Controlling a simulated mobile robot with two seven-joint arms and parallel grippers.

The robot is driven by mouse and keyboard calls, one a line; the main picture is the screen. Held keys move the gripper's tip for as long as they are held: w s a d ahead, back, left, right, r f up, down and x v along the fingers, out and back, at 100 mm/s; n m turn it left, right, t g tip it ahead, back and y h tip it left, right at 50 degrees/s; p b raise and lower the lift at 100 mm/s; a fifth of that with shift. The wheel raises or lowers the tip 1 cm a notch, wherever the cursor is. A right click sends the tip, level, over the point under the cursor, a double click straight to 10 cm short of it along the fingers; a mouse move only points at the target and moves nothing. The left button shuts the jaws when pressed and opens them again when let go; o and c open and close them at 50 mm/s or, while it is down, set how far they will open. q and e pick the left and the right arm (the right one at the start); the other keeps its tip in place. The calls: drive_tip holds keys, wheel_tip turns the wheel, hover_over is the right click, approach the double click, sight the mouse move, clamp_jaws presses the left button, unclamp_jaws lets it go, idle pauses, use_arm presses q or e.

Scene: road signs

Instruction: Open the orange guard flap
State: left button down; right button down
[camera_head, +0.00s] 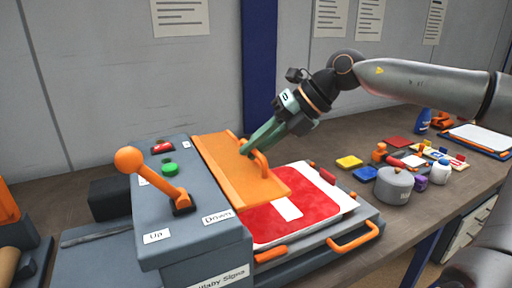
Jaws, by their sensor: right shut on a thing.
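The orange guard flap (222,172) lies slanted across the grey press machine (185,235), over the back left part of a red sign with a white bar (270,221). An orange handle (261,161) stands up from the flap. My right gripper (245,151) comes in from the upper right, and its green fingers are shut on the handle. The exact grip is partly hidden by the fingers. My left gripper is not in view.
An orange-knobbed lever (150,178) stands on the machine between "Up" and "Down" labels, near red and green buttons. A grey pot (394,186) and several small coloured items sit on the bench at right. A wall is behind.

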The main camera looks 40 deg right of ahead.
drive_tip(key=shift+s+a+f, duration=0.15)
drive_tip(key=shift+a, duration=0.1)
drive_tip(key=c, duration=0.9)
unclamp_jaws()
drive_tip(key=shift+s+d+r, duration=0.1)
drive_tip(key=shift+d+r, duration=0.25)
drive_tip(key=shift+r, duration=0.25)
drive_tip(key=v, duration=1.1)
drive_tip(key=shift+s+r, duration=0.1)
drive_tip(key=shift+s, duration=0.05)
